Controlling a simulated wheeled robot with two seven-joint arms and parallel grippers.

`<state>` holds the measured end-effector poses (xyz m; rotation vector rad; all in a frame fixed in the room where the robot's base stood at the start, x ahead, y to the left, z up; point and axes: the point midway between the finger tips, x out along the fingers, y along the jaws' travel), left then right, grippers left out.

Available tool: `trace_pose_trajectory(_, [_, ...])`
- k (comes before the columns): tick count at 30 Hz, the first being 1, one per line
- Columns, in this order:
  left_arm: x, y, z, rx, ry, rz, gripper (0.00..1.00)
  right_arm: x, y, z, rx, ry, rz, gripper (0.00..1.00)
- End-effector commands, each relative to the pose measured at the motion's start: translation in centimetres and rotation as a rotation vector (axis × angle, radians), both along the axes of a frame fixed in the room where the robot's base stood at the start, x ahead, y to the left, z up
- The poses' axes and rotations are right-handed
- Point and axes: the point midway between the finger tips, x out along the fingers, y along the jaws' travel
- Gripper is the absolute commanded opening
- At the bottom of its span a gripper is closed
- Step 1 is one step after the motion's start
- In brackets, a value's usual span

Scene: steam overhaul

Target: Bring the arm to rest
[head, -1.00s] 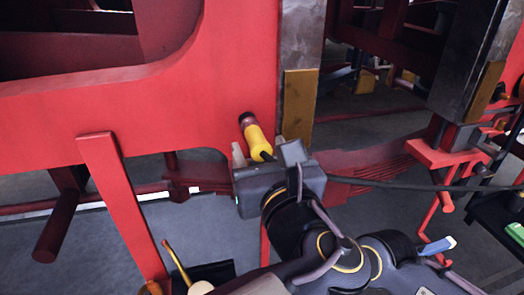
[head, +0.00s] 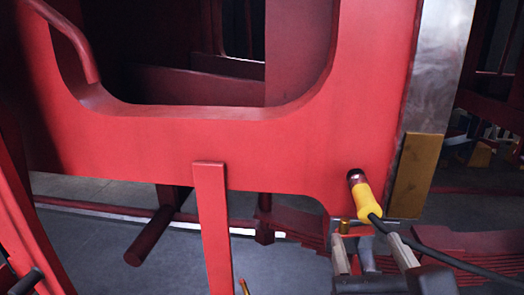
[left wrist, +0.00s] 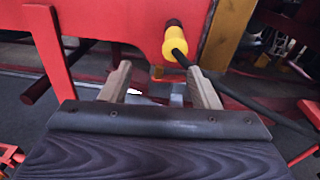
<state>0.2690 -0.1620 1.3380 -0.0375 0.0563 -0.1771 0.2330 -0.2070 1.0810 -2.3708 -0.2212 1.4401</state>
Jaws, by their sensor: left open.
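My left gripper (head: 366,240) is at the lower right of the head view, its two fingers apart with nothing gripped between them. In the left wrist view its fingers (left wrist: 159,76) point forward at the red frame. A yellow tool (head: 367,200) with a dark reddish end and a black cable sits against the red frame, just above and beyond the fingertips. The tool (left wrist: 175,42) also shows at the top of the left wrist view, and its cable passes over the right-hand finger there. My right gripper is not in view.
The large red frame (head: 180,150) fills much of the head view. A red upright bar (head: 212,225) and a dark red round bar (head: 150,236) stand out at its lower edge. A metal post with a brass-coloured block (head: 417,175) is right of the tool. The black cable (head: 450,261) trails right.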

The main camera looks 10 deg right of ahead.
Motion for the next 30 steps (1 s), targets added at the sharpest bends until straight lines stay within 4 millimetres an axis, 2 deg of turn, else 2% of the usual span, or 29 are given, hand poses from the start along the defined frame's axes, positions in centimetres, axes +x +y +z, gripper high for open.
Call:
trace_pose_trajectory(1, [1.7,1.8,-0.5,-0.039,0.051,0.039,0.56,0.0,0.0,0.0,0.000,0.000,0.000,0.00])
trace_pose_trajectory(2, [2.7,2.9,-1.1,-0.070,0.091,0.064,0.56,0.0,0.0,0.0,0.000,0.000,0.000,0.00])
trace_pose_trajectory(5, [6.4,8.3,-3.6,-0.219,0.257,0.187,0.56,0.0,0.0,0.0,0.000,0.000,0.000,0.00])
trace_pose_trajectory(6, [7.7,10.8,-5.0,-0.297,0.333,0.249,0.56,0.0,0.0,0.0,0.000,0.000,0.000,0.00])
trace_pose_trajectory(8, [9.1,14.7,-7.1,-0.429,0.443,0.352,0.56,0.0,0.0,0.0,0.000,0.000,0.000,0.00])
trace_pose_trajectory(9, [9.6,17.4,-8.6,-0.527,0.514,0.426,0.56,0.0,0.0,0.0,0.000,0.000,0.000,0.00])
trace_pose_trajectory(11, [9.9,21.4,-11.0,-0.689,0.615,0.549,0.56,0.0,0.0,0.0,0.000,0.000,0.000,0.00])
trace_pose_trajectory(13, [9.4,25.9,-13.9,-0.911,0.722,0.714,0.56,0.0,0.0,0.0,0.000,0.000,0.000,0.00])
trace_pose_trajectory(15, [7.8,30.0,-16.8,-1.170,0.812,0.903,0.56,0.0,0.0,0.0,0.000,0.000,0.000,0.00])
trace_pose_trajectory(18, [4.6,34.1,-20.2,-1.569,0.882,1.172,0.56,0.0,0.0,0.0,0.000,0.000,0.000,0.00])
trace_pose_trajectory(21, [1.3,36.2,-22.7,-1.984,0.879,1.426,0.56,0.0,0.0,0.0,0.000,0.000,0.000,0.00])
trace_pose_trajectory(25, [-1.8,36.9,-24.6,-2.469,0.786,1.677,0.56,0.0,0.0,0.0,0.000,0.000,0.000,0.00])
trace_pose_trajectory(26, [-2.2,36.9,-24.8,2.506,-0.742,-1.680,0.56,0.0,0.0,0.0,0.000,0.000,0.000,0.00])
trace_pose_trajectory(30, [-3.4,36.8,-25.5,2.337,-0.522,-1.492,0.56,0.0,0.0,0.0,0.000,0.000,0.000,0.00])
